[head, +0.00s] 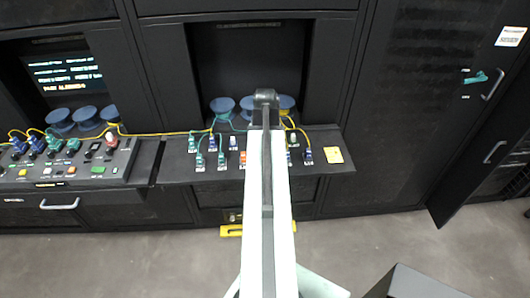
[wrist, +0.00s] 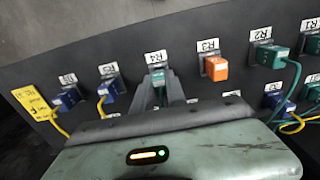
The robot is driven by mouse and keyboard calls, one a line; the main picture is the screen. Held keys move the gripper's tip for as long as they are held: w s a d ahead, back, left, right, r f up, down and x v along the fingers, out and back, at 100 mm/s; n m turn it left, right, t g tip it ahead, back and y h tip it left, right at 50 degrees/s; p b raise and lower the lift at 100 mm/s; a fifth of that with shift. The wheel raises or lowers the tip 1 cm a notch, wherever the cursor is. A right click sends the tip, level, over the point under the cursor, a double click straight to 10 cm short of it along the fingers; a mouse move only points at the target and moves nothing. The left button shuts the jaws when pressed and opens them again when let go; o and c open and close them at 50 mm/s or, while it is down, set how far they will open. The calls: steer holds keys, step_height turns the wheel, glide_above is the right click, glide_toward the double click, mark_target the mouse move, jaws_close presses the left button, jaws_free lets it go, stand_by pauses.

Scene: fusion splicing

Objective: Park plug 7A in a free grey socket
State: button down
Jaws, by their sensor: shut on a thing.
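My gripper (wrist: 160,92) is in the wrist view, with its two dark fingers shut on a teal plug (wrist: 157,76). The plug is at the R4 label (wrist: 155,57), in line with its row; I cannot tell whether it is fully seated. No cable shows on it, and its own marking is too small to read, so I cannot confirm it is 7A. In the head view my arm hides the gripper and this plug. An orange plug (wrist: 215,68) sits at R3, beside the gripper. No empty grey socket is clear in either view.
Blue plugs (wrist: 112,90) with yellow cables and a yellow card (wrist: 38,102) lie left of the gripper in the wrist view. Teal plugs (wrist: 270,55) with cables stand right. In the head view, the shelf (head: 172,165) has blue spools (head: 222,104) behind it.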

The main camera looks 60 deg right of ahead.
steer(key=shift+f+b, duration=0.6)
steer(key=c, duration=1.3)
jaws_free()
steer(key=shift+r, duration=0.1)
step_height(320, 180, up, 8)
steer(key=p, duration=0.8)
